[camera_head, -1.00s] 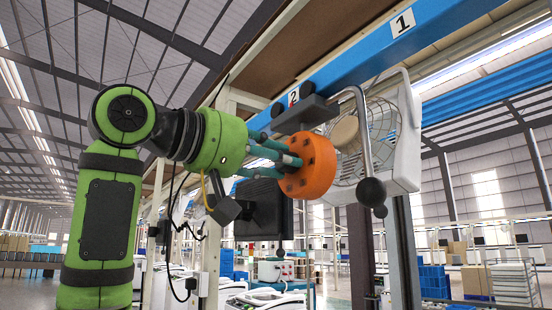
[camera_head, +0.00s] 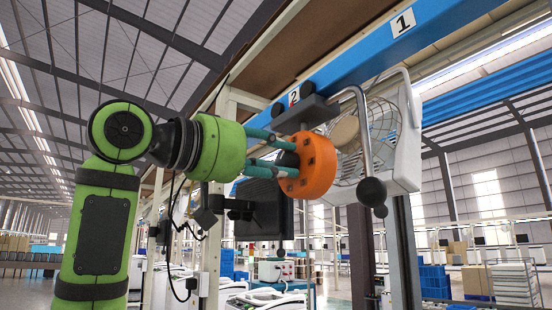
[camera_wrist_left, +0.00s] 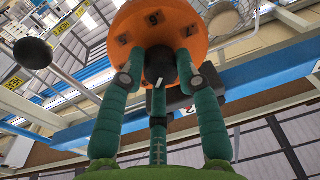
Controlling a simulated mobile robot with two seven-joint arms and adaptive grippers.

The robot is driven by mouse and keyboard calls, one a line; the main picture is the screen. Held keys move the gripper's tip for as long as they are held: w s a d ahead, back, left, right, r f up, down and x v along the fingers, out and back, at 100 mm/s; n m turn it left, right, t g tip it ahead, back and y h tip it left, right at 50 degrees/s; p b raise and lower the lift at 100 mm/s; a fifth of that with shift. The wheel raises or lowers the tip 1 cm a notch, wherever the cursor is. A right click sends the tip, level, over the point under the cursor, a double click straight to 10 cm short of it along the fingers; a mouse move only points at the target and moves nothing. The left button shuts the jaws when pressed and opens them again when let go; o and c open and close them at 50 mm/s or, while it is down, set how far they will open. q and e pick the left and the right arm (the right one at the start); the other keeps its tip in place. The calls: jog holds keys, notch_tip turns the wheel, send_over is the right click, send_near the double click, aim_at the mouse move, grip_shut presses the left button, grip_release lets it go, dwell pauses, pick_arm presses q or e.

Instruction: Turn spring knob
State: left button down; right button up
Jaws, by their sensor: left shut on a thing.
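An orange round disc (camera_head: 320,165) with dark marks hangs under the blue beam by a dark bracket (camera_head: 305,114). A black spring knob (camera_head: 288,159) sticks out from the disc's middle, towards my left gripper. In the left wrist view the knob (camera_wrist_left: 160,62) has a white mark and the disc (camera_wrist_left: 158,22) carries numbers. My left gripper (camera_head: 283,152) reaches in from the left, its teal fingers shut around the knob close to the disc face. The fingers also surround the knob in the left wrist view (camera_wrist_left: 160,78). My right gripper is not in view.
A blue beam (camera_head: 360,58) with number plates runs above the disc. A fan (camera_head: 375,140) and a lever with a black ball (camera_head: 372,190) stand just right of the disc. A dark monitor (camera_head: 265,207) sits below my gripper.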

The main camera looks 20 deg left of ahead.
pick_arm(q)
jog(key=shift+m, duration=0.7)
jog(key=shift+r, duration=0.1)
jog(key=c, duration=0.9)
grip_release()
jog(key=shift+s, duration=0.1)
jog(key=v, duration=1.2)
